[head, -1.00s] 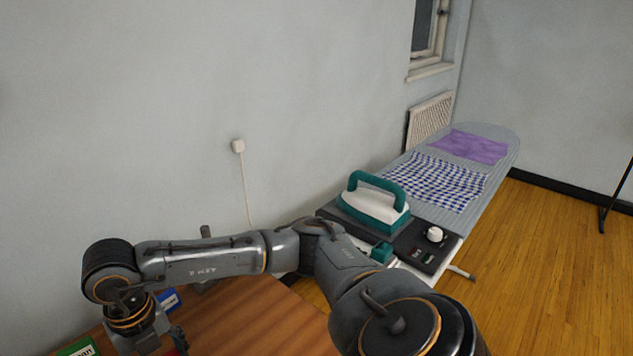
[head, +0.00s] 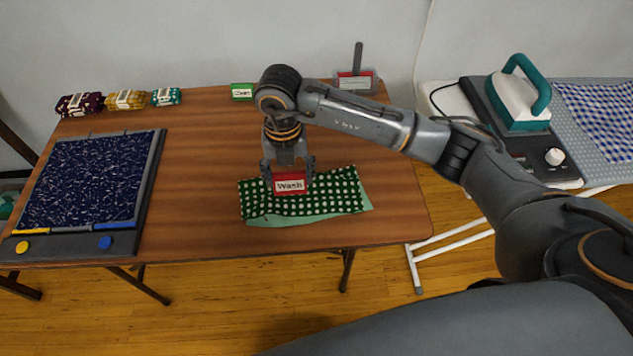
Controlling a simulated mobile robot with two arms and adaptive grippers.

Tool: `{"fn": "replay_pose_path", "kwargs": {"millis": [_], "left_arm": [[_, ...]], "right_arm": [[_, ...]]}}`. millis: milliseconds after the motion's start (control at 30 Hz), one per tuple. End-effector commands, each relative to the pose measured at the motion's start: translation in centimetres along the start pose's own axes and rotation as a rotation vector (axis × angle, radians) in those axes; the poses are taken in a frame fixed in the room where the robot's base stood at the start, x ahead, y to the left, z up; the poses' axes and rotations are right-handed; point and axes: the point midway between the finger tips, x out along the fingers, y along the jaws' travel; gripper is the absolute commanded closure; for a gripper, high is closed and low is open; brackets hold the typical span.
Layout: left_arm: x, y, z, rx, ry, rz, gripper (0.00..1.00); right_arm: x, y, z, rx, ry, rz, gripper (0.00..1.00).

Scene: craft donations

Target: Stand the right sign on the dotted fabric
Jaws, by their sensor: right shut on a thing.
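The dotted fabric (head: 335,195), dark green with pale dots and a plain light-green edge, lies spread near the front middle of the table. A red sign with a white label reading "Wash" (head: 290,186) is upright over its left part. My right gripper (head: 288,174) points down and is shut on this sign from above, one finger at each side. I cannot tell whether the sign's foot touches the fabric. A green sign (head: 242,91) stands at the table's back edge. My left gripper is out of view.
Fabric rolls in maroon (head: 78,104), mustard (head: 126,100) and teal (head: 166,97) lie at the back left. A dark blue patterned board (head: 85,185) fills the table's left. A grey holder (head: 368,82) stands back right. An iron (head: 520,98) is beyond the table. The table's middle (head: 200,150) is clear.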

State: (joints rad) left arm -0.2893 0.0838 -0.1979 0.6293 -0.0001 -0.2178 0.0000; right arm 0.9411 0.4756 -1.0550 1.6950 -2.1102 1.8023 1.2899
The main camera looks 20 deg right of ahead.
Motion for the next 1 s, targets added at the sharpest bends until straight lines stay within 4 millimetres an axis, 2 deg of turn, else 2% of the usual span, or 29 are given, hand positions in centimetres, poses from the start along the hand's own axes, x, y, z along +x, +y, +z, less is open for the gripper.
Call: {"fn": "replay_pose_path", "kwargs": {"millis": [33, 100, 200, 333, 533, 800, 1000], "left_arm": [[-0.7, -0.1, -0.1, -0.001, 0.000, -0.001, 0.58], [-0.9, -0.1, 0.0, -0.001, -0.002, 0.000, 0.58], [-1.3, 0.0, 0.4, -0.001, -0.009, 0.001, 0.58], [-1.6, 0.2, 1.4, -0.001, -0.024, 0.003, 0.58], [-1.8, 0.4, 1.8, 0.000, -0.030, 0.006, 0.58], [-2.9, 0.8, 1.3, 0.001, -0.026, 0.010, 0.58], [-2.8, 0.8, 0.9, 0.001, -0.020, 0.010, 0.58]], "right_arm": [[0.3, -1.2, 0.7, 0.006, 0.004, -0.003, 0.57], [1.5, -2.5, 1.4, 0.005, 0.005, -0.002, 0.57], [3.5, -3.7, 2.1, 0.003, 0.005, -0.002, 0.57], [5.1, -4.8, 2.9, 0.000, 0.002, -0.001, 0.57], [6.4, -5.6, 3.5, 0.000, 0.002, 0.000, 0.57], [9.7, -5.9, 3.7, -0.001, 0.002, 0.001, 0.57], [9.9, -5.8, 3.7, -0.002, 0.000, 0.002, 0.57]]}}
